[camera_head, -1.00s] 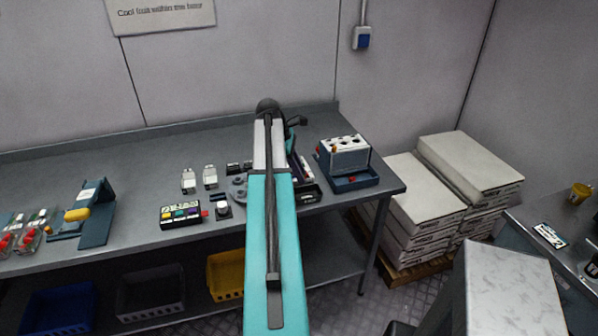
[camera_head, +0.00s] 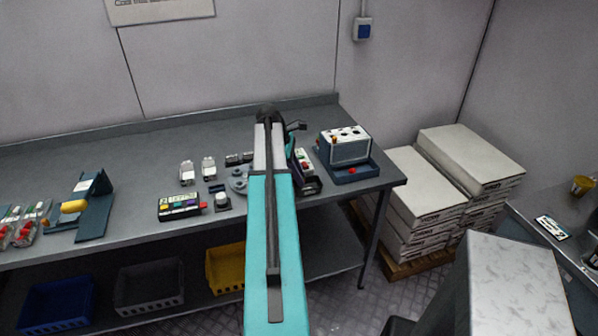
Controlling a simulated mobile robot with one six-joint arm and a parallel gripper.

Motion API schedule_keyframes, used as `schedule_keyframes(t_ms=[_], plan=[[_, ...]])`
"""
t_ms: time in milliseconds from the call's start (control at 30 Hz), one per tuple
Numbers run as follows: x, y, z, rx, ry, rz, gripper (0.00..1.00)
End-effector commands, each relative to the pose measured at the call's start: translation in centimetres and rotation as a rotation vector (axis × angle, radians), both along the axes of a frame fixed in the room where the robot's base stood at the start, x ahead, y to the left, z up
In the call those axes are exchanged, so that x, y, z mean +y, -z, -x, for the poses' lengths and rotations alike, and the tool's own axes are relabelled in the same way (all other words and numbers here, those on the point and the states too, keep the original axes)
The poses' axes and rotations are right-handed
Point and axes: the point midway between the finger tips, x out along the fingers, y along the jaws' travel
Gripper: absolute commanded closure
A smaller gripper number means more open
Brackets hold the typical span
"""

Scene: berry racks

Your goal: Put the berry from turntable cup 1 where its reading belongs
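The turntable (camera_head: 238,183) stands on the steel bench and is mostly hidden behind my teal arm. Its cups are too small and covered to tell apart, and I cannot make out a berry in cup 1. My arm reaches from the bottom middle over the bench. My gripper is hidden behind the end of the arm, so its fingers and anything in them do not show. A small device with coloured keys (camera_head: 180,207) lies left of the turntable. A blue and white box with several round holes on top (camera_head: 347,147) stands to the right.
Clear punnets with red berries (camera_head: 20,232) and a blue stand with a yellow part (camera_head: 92,205) are at the bench's left. Blue (camera_head: 55,305), grey (camera_head: 150,290) and yellow (camera_head: 226,268) crates sit below. Stacked white cartons (camera_head: 470,160) stand at right. The back-left bench top is clear.

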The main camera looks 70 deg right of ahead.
Motion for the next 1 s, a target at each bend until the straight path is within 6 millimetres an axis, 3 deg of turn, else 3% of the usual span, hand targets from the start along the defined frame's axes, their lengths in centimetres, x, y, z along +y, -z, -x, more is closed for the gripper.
schedule_keyframes(t_ms=[400,500,567,1000], plan=[[0.03,0.31,-0.06,0.0,-0.001,0.0,0.81],[0.03,0.3,-0.07,0.0,-0.001,0.0,0.62],[0.04,0.3,-0.09,0.0,-0.001,0.0,0.55],[0.04,-0.33,-0.11,0.0,-0.001,0.001,0.55]])
